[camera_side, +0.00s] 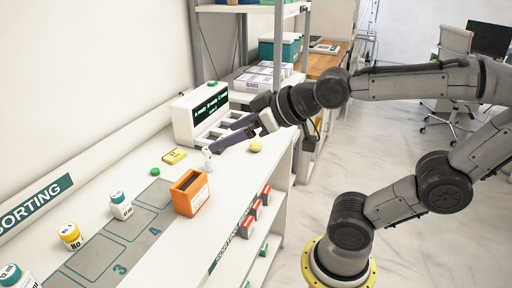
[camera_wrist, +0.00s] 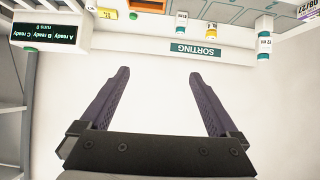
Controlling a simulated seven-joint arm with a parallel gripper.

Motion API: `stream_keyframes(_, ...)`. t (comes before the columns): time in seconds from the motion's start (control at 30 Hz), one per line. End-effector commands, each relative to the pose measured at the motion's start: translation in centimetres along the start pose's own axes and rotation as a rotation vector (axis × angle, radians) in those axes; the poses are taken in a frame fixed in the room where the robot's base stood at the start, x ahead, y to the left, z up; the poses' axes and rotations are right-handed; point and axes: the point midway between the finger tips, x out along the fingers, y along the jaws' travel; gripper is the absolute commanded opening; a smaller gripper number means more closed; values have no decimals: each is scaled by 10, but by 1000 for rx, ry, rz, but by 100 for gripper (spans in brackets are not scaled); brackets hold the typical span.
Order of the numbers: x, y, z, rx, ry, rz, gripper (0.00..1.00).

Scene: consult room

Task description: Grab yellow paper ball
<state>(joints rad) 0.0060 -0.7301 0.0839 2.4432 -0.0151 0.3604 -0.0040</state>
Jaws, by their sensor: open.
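The yellow paper ball (camera_side: 256,145) sits on the white counter near its right edge in the side view, to the right of a small white bottle (camera_side: 207,158). My gripper (camera_side: 225,138) is above the counter, to the upper left of the ball and in front of the display unit. Its dark fingers are spread apart with nothing between them in the wrist view (camera_wrist: 158,74). I cannot make out the ball in the wrist view, which looks toward the wall and the SORTING sign.
The display unit (camera_side: 186,122) with grey slots stands behind my gripper. An orange box (camera_side: 184,205), a yellow box (camera_side: 175,156), a green cap (camera_side: 155,171) and several capped bottles stand on the counter. A shelf post (camera_side: 307,50) rises at the back right.

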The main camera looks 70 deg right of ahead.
Motion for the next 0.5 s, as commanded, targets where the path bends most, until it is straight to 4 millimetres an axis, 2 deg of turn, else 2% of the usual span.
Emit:
stream_keyframes(0.1, 25, 11, -34, 6, 139, 32, 96)
stream_keyframes(0.23, 51, 29, -65, 15, 282, 79, 96)
stream_keyframes(0.37, 79, 56, -82, 26, 401, 140, 96)
stream_keyframes(0.5, 108, 93, -83, 37, 510, 217, 96)
